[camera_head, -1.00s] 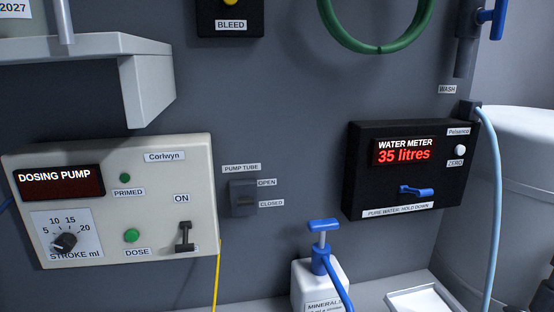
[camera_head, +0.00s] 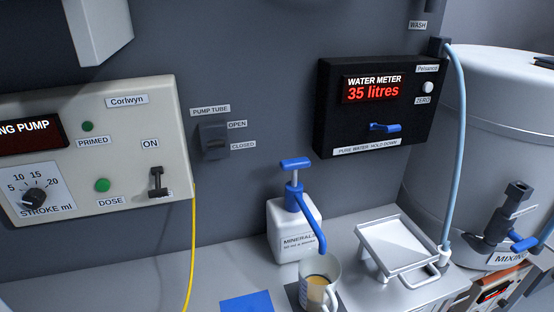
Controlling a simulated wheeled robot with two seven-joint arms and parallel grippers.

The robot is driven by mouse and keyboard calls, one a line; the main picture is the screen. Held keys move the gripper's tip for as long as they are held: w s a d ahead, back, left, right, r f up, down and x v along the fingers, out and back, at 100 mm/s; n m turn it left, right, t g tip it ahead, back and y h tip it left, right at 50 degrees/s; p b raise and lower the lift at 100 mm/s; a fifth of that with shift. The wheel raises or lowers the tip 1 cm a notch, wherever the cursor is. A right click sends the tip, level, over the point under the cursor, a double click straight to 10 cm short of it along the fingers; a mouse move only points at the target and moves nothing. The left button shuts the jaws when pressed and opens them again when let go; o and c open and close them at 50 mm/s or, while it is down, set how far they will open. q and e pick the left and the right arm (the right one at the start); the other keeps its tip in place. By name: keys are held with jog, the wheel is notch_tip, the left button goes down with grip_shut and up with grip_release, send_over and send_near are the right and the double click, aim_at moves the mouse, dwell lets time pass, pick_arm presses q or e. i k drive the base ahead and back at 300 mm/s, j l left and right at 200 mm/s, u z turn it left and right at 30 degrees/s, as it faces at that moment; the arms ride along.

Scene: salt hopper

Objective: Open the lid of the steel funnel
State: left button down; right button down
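No steel funnel or funnel lid can be made out in the head view. Neither of my grippers shows in this view. A large pale grey tank (camera_head: 480,110) with a rounded top stands at the right. A dark valve with a blue handle (camera_head: 523,242) is on its front, above a label that reads MIXING. A dark object, cut off by the frame edge, sits on top of the tank at the far right.
A cream dosing pump box (camera_head: 120,150) and a black water meter box (camera_head: 375,105) reading 35 litres are on the wall. A minerals bottle (camera_head: 283,222) with a blue pump, a mug (camera_head: 318,285) and a white tray (camera_head: 400,240) stand on the counter. A light-blue hose (camera_head: 461,150) hangs by the tank.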

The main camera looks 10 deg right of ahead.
aim_at(394, 242)
jog(key=z, duration=1.3)
